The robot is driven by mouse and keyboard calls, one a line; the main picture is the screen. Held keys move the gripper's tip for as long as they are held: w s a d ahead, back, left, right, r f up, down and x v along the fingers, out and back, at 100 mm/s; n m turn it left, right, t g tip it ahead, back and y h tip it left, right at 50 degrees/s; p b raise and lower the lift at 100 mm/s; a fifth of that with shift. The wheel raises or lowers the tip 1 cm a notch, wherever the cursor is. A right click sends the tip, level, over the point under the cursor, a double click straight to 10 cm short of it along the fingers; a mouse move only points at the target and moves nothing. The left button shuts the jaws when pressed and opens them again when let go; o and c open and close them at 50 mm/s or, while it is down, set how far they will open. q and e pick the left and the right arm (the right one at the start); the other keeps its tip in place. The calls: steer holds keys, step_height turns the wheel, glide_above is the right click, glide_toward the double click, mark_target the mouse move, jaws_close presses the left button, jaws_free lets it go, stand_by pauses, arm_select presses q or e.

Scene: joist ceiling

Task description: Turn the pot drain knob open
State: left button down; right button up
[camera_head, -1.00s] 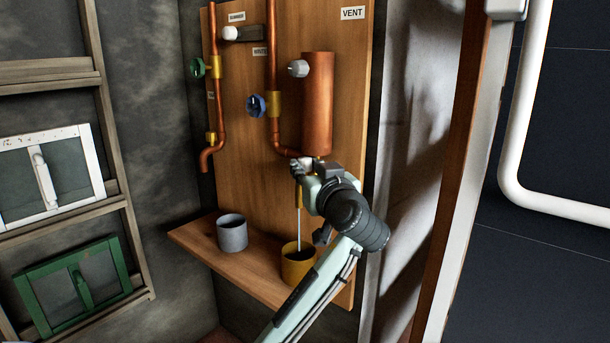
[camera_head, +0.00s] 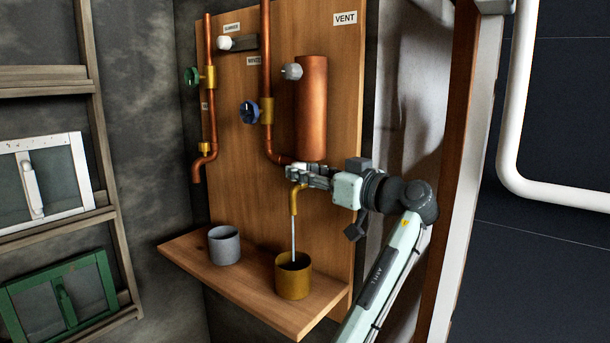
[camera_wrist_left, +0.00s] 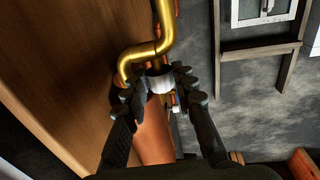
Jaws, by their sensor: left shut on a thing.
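The copper pot (camera_head: 312,110) is fixed upright on the wooden board. Its pale drain knob (camera_wrist_left: 158,84) sits between the fingertips in the left wrist view, beside the brass drain pipe (camera_wrist_left: 143,53). My left gripper (camera_head: 303,173) is shut on this knob just under the pot; the fingers partly hide it. The brass drain pipe (camera_head: 294,200) bends down below the gripper. A thin pale stream (camera_head: 293,240) runs from its end into a brass cup (camera_head: 293,285) on the wooden shelf. My right gripper is not in view.
A grey cup (camera_head: 224,250) stands left on the shelf (camera_head: 190,255). A blue knob (camera_head: 250,112), a green knob (camera_head: 191,77) and a grey knob (camera_head: 292,71) stick out near the copper pipes. A wooden post (camera_head: 450,170) stands to the right of my arm.

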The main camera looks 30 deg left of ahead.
arm_select(q)
steer(key=shift+r, duration=0.1)
steer(key=c, duration=1.2)
jaws_free()
steer(key=shift+d, duration=0.1)
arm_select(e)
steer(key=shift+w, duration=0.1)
